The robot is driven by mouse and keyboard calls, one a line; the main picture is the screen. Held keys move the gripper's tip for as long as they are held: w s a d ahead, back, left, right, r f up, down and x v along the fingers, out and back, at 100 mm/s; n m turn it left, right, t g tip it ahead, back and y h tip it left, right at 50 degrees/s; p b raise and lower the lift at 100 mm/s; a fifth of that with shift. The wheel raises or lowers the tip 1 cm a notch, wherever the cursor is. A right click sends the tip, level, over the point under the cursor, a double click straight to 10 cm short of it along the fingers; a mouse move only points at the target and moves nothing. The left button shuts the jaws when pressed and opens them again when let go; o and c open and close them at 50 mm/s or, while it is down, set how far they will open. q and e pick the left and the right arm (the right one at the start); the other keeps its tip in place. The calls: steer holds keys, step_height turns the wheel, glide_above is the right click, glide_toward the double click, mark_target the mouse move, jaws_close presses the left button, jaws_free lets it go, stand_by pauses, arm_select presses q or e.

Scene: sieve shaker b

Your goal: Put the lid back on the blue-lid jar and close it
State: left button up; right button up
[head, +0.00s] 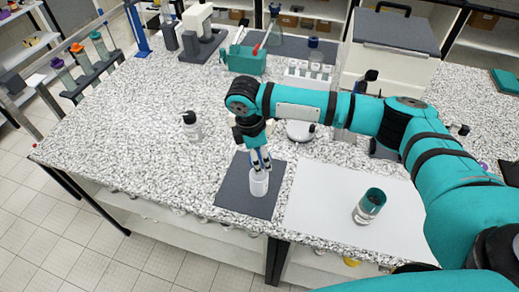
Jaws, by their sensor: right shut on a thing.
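The white jar (259,187) stands upright on the dark grey mat (231,190) near the front edge of the bench. My right gripper (261,164) points down directly over the jar's mouth. It is shut on what looks like the small blue lid, mostly hidden between its fingers. The lid is at or just above the jar's top; I cannot tell whether they touch. My left gripper is not in view.
A clear beaker (369,208) with a dark teal band stands on a white sheet (320,215) to the right. A white bottle (192,130) with a black cap stands at the left. A teal rack (244,62) and a large white box (388,58) are behind.

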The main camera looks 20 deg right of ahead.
steer(key=shift+w+a+f+b, duration=0.15)
steer(key=shift+f+b, duration=0.3)
steer(key=shift+b, duration=0.05)
step_height(320, 180, down, 5)
steer(key=b, duration=0.4)
steer(key=shift+r, duration=0.15)
steer(key=shift+p, duration=0.55)
steer(key=shift+f+p, duration=0.6)
stand_by(1.2)
steer(key=o, duration=1)
